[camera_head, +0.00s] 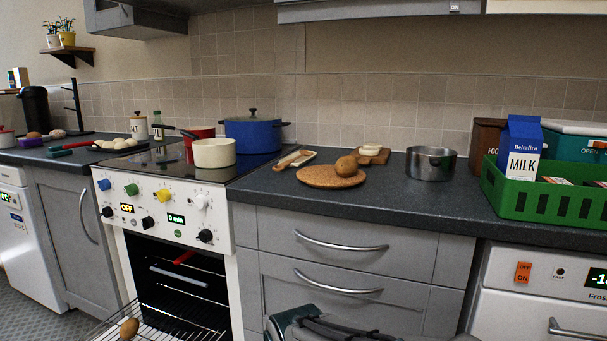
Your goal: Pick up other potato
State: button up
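A brown potato (346,165) rests on a round cork mat (330,178) on the dark counter, right of the stove. Another brown potato (129,327) lies on the wire rack (170,330) at the oven's open front, low at the bottom left. Part of my own body shows at the bottom centre edge, but my gripper's fingers are not in view. Nothing covers either potato.
The oven (165,215) is open below its knobs. A white pot (214,153) and blue pot (252,134) stand on the stove. A steel pot (431,163) and green crate (546,200) stand right of the mat. The counter front by the mat is clear.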

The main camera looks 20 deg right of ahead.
aim_at(346, 166)
jog(key=u, duration=0.05)
jog(key=k, duration=0.2)
jog(key=z, duration=0.75)
